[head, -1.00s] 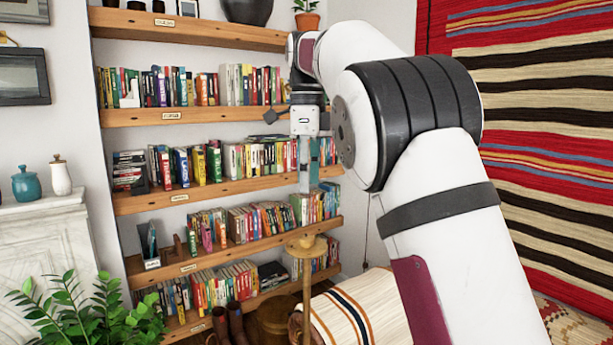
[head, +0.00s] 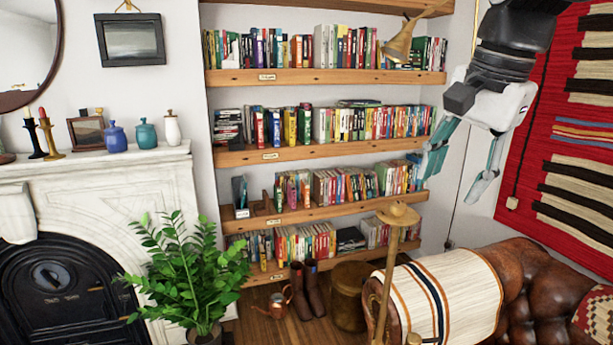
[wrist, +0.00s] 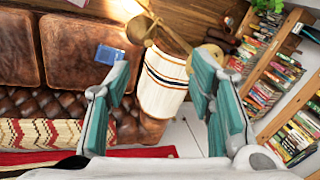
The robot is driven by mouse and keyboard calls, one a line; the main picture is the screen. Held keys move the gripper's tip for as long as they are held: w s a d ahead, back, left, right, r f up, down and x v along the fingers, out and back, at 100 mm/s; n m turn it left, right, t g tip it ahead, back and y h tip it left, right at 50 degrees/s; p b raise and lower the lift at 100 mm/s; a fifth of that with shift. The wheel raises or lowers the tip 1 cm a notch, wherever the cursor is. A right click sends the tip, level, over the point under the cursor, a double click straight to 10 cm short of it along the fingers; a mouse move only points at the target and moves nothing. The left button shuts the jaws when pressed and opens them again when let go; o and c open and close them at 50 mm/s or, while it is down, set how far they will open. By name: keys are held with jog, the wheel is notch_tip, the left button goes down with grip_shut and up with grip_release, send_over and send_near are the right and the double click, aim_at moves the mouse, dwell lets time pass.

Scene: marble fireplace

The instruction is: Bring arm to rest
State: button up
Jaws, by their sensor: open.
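My gripper (head: 458,172) hangs at the upper right of the head view, fingers pointing down, in front of the wall between the bookshelves and the red striped hanging. Its teal-padded fingers are spread apart with nothing between them. In the wrist view my gripper (wrist: 165,105) is also open and empty, above the arm of the leather sofa with its cream striped throw (wrist: 162,82). The fingers touch nothing that I can see. Most of my arm is outside the head view.
Bookshelves (head: 330,145) fill the back wall. A striped hanging (head: 570,150) covers the right wall. A plant (head: 185,265) and a marble fireplace (head: 110,200) are at left.

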jog(key=s+a+f+n+t+h, duration=0.1)
jog(key=s+f+n+t, duration=0.1)
jog(key=s+f+n, duration=0.9)
jog(key=s+f, duration=0.1)
jog(key=s, duration=0.3)
jog(key=shift+s+a+f+t, duration=0.2)
jog(key=shift+s+a+t, duration=0.05)
jog(key=shift+a+t, duration=0.1)
